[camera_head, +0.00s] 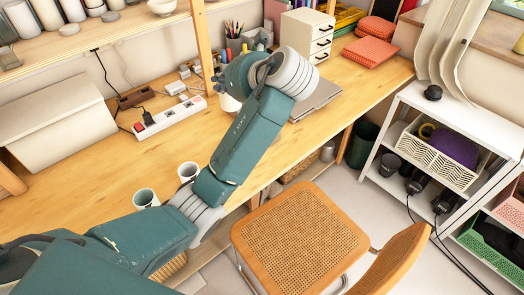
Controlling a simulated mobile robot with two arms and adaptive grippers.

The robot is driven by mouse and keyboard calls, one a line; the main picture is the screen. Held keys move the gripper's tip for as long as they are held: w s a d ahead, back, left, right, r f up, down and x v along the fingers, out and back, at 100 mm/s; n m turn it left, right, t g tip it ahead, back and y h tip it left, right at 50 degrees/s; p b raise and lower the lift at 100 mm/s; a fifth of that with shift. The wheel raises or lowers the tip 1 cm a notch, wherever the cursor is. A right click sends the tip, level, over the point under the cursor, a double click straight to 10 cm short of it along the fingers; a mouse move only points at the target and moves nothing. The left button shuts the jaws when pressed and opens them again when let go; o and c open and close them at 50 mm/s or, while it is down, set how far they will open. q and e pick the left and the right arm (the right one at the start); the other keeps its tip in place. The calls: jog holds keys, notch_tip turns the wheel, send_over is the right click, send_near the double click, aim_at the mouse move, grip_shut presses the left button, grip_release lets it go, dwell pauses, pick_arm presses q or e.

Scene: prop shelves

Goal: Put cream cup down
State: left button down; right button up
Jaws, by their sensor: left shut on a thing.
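My left arm reaches across the wooden desk, and its wrist bends back toward the wall. My left gripper (219,84) is small in the picture and partly hidden by my arm. It is shut on the cream cup (229,103), whose pale side shows just below the fingers, next to my forearm. The cup is over the desk; I cannot tell whether its base touches the top. My right gripper is not in view.
Two pale cups, one (145,198) and another (188,171), stand near the desk's front edge. A power strip (170,117), pen holder (235,45) and white drawer unit (307,35) stand farther back. A cane-seat chair (298,238) is in front. The desk's left middle is clear.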

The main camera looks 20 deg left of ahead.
pick_arm(q)
notch_tip(320, 180, down, 20)
jog(key=shift+s+a+r, duration=0.15)
jog(key=shift+a, duration=0.05)
dwell(0.4)
jog(key=c, duration=2.3)
grip_release()
jog(key=o, duration=0.4)
jog(key=shift+o, duration=0.2)
